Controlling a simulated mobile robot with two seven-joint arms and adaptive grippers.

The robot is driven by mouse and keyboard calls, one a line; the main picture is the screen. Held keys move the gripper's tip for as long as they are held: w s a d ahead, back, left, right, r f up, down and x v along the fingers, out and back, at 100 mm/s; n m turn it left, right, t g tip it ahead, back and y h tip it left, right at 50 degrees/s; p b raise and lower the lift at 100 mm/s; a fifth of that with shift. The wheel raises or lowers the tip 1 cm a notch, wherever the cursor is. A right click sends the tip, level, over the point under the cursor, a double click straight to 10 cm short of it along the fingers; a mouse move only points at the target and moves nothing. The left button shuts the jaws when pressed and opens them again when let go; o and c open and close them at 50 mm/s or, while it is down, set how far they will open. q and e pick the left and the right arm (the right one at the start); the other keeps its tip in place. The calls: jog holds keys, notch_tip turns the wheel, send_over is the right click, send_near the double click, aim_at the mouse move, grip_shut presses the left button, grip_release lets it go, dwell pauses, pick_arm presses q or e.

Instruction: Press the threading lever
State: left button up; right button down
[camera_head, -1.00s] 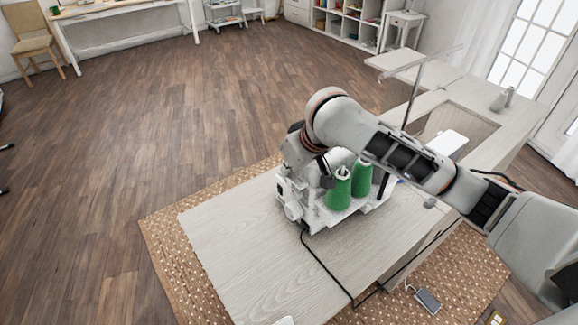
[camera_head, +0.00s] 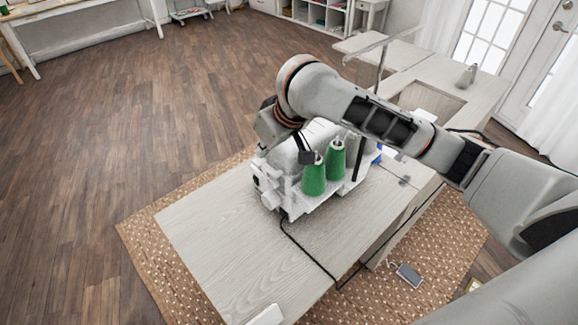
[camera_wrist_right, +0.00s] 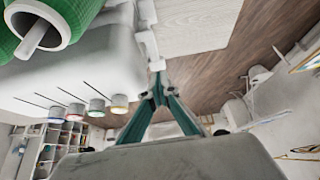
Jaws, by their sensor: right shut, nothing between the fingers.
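A white sewing machine (camera_head: 318,140) with two green thread cones (camera_head: 314,178) stands on the pale wooden table (camera_head: 215,230). My right arm reaches over it from the right, and its wrist bends down at the machine's far left side. In the right wrist view, my right gripper (camera_wrist_right: 158,78) is shut and empty, its teal fingertips together close to the machine's white edge (camera_wrist_right: 145,35). I cannot tell whether they touch it. In the head view the fingertips are hidden behind the machine. I cannot make out the threading lever for certain. My left gripper is out of view.
Several dials with coloured rings (camera_wrist_right: 119,104) sit along the machine in the wrist view. A dark cord (camera_head: 305,255) runs across the table towards a pedal (camera_head: 408,274) on the woven rug (camera_head: 150,235). The table's near left part is mostly clear.

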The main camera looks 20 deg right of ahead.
jog(key=s+d, duration=0.4)
jog(key=s, duration=0.7)
jog(key=shift+s+d+r, duration=0.25)
jog(key=shift+d+r, duration=0.1)
jog(key=shift+d, duration=0.05)
